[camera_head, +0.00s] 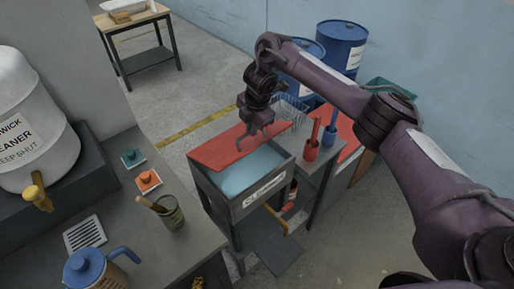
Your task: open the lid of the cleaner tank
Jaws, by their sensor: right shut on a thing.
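The grey metal tank (262,200) stands in the middle of the view, with a partly readable label on its front. Its red lid (225,150) lies toward the far side, and pale blue liquid (245,174) shows in the open part in front of it. I cannot tell how far the lid is tilted. My right gripper (254,140) reaches down from above and is shut on the lid near its front edge; the fingers partly hide the contact. My left gripper is not in view.
A white drum marked "CLEANER" and "KEEP SHUT" (38,125) with a yellow tap stands on the left bench. A blue-lidded jug (92,272) and a tin (169,213) are nearby.

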